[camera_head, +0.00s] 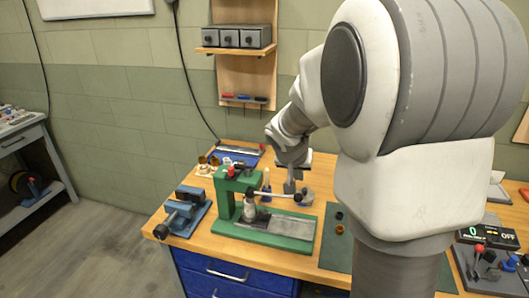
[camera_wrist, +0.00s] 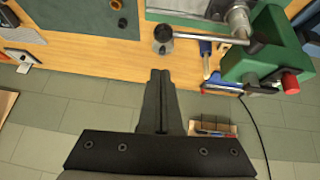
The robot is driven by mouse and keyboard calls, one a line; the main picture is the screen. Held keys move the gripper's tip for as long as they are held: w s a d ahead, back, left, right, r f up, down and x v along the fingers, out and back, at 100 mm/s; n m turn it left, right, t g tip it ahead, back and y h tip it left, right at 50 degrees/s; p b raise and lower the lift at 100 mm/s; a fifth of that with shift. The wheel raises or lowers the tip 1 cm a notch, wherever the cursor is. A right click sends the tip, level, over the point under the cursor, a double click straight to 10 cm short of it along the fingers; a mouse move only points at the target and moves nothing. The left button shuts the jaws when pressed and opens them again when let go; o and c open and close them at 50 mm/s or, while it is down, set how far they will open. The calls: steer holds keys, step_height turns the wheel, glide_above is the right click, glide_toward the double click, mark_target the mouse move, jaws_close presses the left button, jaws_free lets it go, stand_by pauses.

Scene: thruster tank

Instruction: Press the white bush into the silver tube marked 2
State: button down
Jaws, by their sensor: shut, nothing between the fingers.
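A green press (camera_head: 228,206) stands on the wooden bench, with a silver cylinder (camera_head: 250,211) under its head; I cannot read a mark on it. In the wrist view, the green press (camera_wrist: 262,45) is at the upper right, with a silver cylindrical part (camera_wrist: 238,20) beside it. The press lever (camera_wrist: 210,38) reaches left to a dark, rounded end knob (camera_wrist: 163,34). My gripper (camera_wrist: 160,74) is shut and empty, its tips appearing just below that knob in the picture. I cannot make out the white bush or the number 2.
A blue vise (camera_head: 182,213) stands left of the press. Small white and amber parts (camera_head: 207,166) lie behind it. A dark green mat (camera_head: 337,240) with small dark parts is to the right. A shelf with grey boxes (camera_head: 230,38) hangs on the wall.

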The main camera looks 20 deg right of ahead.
mark_target(299, 195)
steer(key=shift+s+a+f, duration=0.1)
steer(key=shift+s+f, duration=0.15)
steer(key=shift+f, duration=0.6)
steer(key=shift+s+a+f, duration=0.1)
steer(key=shift+s+f, duration=0.1)
steer(key=shift+f, duration=0.65)
steer(key=shift+s+f+b, duration=0.15)
steer(key=shift+f+b, duration=0.45)
steer(key=shift+b, duration=0.45)
steer(key=shift+s+f, duration=0.15)
steer(key=shift+f, duration=0.1)
steer(key=r+p, duration=0.2)
steer(key=r, duration=0.1)
steer(key=w+r, duration=0.1)
steer(key=shift+d+r+p, duration=0.25)
steer(key=shift+r+p, duration=0.15)
steer(key=v, duration=1)
steer(key=shift+d+b, duration=0.15)
steer(key=shift+b, duration=0.2)
